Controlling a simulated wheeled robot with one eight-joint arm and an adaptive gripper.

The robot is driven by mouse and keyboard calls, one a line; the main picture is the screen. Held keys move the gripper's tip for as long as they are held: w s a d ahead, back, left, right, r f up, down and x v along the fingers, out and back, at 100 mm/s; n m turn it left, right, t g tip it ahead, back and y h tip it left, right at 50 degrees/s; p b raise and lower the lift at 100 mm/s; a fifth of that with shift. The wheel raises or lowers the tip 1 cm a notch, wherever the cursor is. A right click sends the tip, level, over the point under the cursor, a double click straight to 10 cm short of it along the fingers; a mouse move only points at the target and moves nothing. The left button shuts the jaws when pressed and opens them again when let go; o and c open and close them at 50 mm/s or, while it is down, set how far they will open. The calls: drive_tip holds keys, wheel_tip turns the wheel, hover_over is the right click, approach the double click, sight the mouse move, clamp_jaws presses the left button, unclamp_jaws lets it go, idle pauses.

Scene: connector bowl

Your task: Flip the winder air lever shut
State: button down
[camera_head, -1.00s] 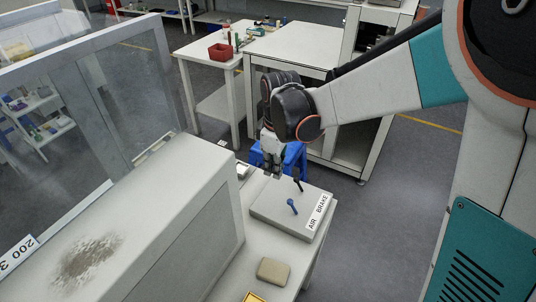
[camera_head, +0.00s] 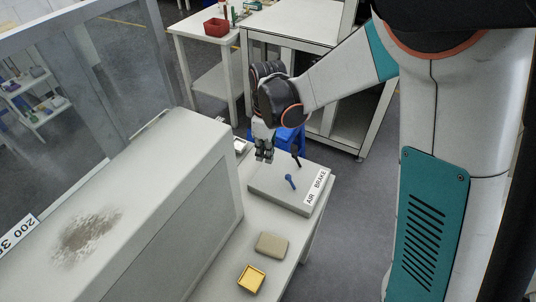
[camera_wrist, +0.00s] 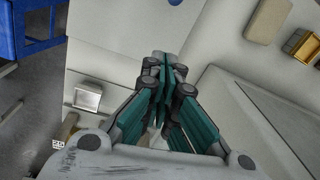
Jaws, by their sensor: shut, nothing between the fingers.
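A pale grey lever box (camera_head: 268,193) sits on the bench and carries a label (camera_head: 316,187) reading AIR and BRAKE. A blue lever (camera_head: 290,182) stands tilted on its top, nearer the AIR end. A black lever (camera_head: 296,156) stands behind it, nearer the BRAKE end. My gripper (camera_head: 264,157) hangs fingers down just left of the levers, near the box's back left part, apart from both levers. In the wrist view its fingers (camera_wrist: 163,65) are shut and empty. A small blue piece, likely the blue lever (camera_wrist: 175,2), shows at the top edge there.
A large grey machine housing (camera_head: 130,210) with a clear panel stands close on the left. A beige block (camera_head: 271,245) and a yellow container (camera_head: 251,279) lie on the bench in front. A blue stool (camera_head: 291,140) and a white table (camera_head: 295,45) stand behind. Floor is clear at right.

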sight(291, 182)
wheel_tip(291, 182, down, 7)
drive_tip(key=shift+s+a+r+b, duration=0.1)
drive_tip(key=shift+a+b, duration=0.05)
drive_tip(key=shift+b, duration=0.95)
drive_tip(key=shift+s+d+f, duration=0.1)
drive_tip(key=shift+d+f, duration=0.15)
drive_tip(key=shift+s+d+r+b, duration=0.15)
drive_tip(key=shift+s+d+r, duration=0.1)
drive_tip(key=shift+d, duration=0.25)
drive_tip(key=shift+s+d+r+b, duration=0.2)
drive_tip(key=shift+d+r, duration=0.05)
drive_tip(key=shift+d, duration=0.3)
drive_tip(key=shift+s+d+r+b, duration=0.15)
drive_tip(key=shift+s+d+r, duration=0.1)
drive_tip(key=shift+d, duration=0.25)
drive_tip(key=shift+r, duration=0.1)
drive_tip(key=shift+s+d+r+y, duration=0.1)
drive_tip(key=shift+d+y, duration=0.05)
drive_tip(key=shift+y, duration=0.25)
